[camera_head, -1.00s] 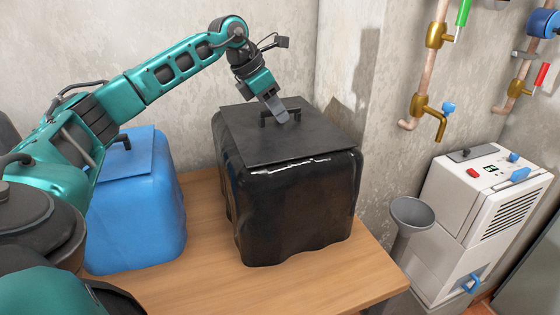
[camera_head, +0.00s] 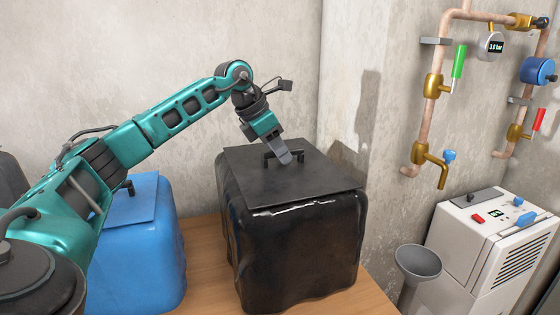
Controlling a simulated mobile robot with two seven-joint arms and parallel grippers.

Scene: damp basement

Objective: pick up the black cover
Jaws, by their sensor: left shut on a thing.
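The black cover (camera_head: 315,182) is a flat square plate with a raised handle (camera_head: 268,158). It lies on top of a glossy black container (camera_head: 300,245) on the wooden table. My left arm reaches in from the left, and my left gripper (camera_head: 284,157) is shut on the handle of the black cover. The cover looks level and shows no clear gap above the container. The fingers hide part of the handle. My right gripper is not in view.
A blue container with a blue cover (camera_head: 135,205) stands left, partly behind my arm. The wooden table (camera_head: 205,262) has some bare room between the containers. A wall is close behind. At right are a grey funnel (camera_head: 418,262), a white machine (camera_head: 495,230) and copper pipes with taps (camera_head: 432,110).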

